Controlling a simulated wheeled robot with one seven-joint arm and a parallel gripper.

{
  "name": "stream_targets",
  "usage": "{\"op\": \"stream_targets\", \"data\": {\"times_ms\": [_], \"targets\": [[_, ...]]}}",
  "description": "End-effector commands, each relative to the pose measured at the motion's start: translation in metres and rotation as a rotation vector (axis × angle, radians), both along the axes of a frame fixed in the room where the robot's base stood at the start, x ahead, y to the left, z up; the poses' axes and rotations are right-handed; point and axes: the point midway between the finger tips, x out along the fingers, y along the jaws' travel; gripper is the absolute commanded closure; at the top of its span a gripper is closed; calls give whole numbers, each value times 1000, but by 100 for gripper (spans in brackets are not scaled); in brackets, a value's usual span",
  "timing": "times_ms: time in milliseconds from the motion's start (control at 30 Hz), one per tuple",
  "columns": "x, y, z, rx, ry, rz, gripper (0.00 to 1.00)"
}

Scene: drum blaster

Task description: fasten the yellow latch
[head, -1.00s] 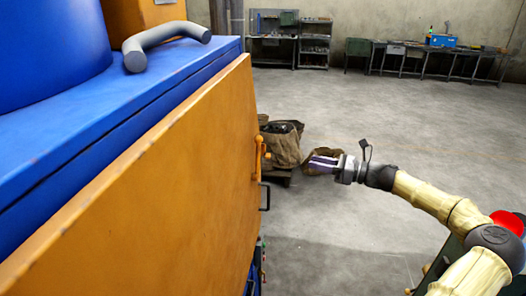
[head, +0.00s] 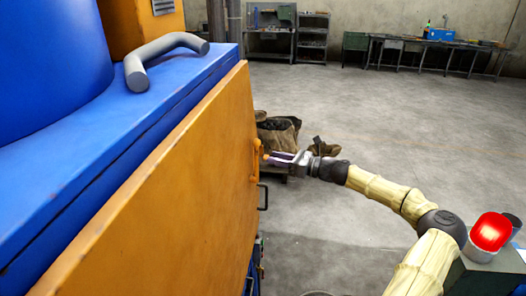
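The yellow latch (head: 257,158) is a small yellow-orange handle on the far edge of the large orange door panel (head: 165,185) of the blue machine. My gripper (head: 270,158) is at the latch, coming from the right, with its fingertips very close to it. The fingers look purple and white. I cannot tell whether they touch the latch or how far apart they are. The fingertips and the latch overlap in this view.
A dark door handle (head: 263,196) is below the latch. Brown sacks (head: 278,133) stand on a pallet behind my gripper. A grey bar handle (head: 165,55) is on top of the blue machine (head: 100,125). Workbenches (head: 430,48) line the far wall. The concrete floor at right is open.

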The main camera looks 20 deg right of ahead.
Motion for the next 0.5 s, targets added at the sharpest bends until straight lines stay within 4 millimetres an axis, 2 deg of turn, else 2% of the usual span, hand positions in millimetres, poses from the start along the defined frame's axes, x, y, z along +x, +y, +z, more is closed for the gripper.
{"op": "stream_targets", "data": {"times_ms": [200, 500], "targets": [[25, 28, 3, 2, 0, 1, 66], [36, 39, 0, 0, 0, -3, 66]]}}
